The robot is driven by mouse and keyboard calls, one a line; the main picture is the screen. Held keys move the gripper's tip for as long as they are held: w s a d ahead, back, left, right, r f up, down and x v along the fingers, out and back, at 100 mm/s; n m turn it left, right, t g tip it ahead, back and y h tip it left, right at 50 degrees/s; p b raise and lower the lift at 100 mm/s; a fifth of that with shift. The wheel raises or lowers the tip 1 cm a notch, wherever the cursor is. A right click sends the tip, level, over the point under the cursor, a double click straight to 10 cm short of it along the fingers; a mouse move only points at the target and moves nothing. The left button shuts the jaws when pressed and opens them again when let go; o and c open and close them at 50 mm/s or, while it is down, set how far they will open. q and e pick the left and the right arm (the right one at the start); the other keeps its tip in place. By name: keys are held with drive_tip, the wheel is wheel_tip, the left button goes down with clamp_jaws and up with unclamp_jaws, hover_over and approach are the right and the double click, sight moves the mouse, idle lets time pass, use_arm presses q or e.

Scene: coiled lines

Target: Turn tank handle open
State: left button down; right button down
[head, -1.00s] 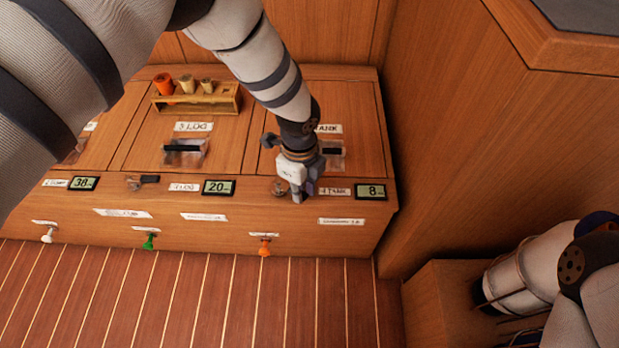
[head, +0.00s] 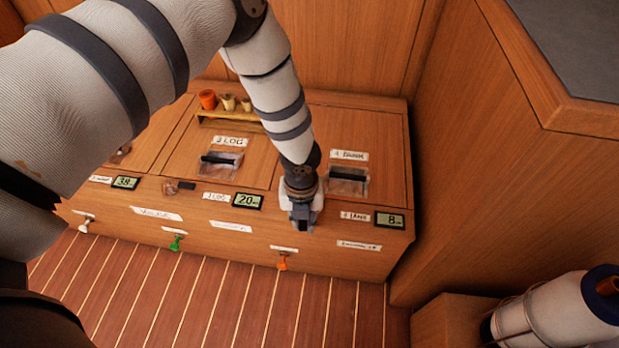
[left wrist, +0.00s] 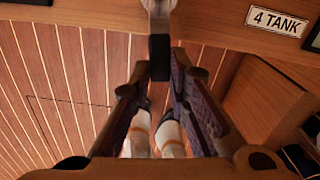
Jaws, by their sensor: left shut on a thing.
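The tank handle shows in the left wrist view as a metal stem with a black grip (left wrist: 159,57). It hangs downward in that picture, left of the "4 TANK" label (left wrist: 276,20). My left gripper (left wrist: 161,72) is shut on the black grip, one finger on each side. In the head view, my left gripper (head: 301,222) is at the console's front face, left of the tank label (head: 355,216) and the display reading 8 (head: 390,220). There it hides the handle. My right gripper is not in view.
The neighbouring log handle (head: 180,186) sits to the left, its black grip sideways, near the display reading 20 (head: 247,201). Orange (head: 282,262) and green knobs (head: 177,243) stick out below. A tall wooden cabinet (head: 480,150) stands at right. The striped floor is clear.

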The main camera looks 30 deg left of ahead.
use_arm(q)
drive_tip(key=shift+s+a+m, duration=0.25)
drive_tip(key=shift+a+m, duration=0.25)
drive_tip(key=shift+m, duration=0.4)
drive_tip(key=shift+a, duration=0.1)
drive_tip(key=c, duration=1.5)
unclamp_jaws()
drive_tip(key=shift+r, duration=0.1)
wheel_tip(320, 180, up, 12)
drive_tip(key=shift+f, duration=0.1)
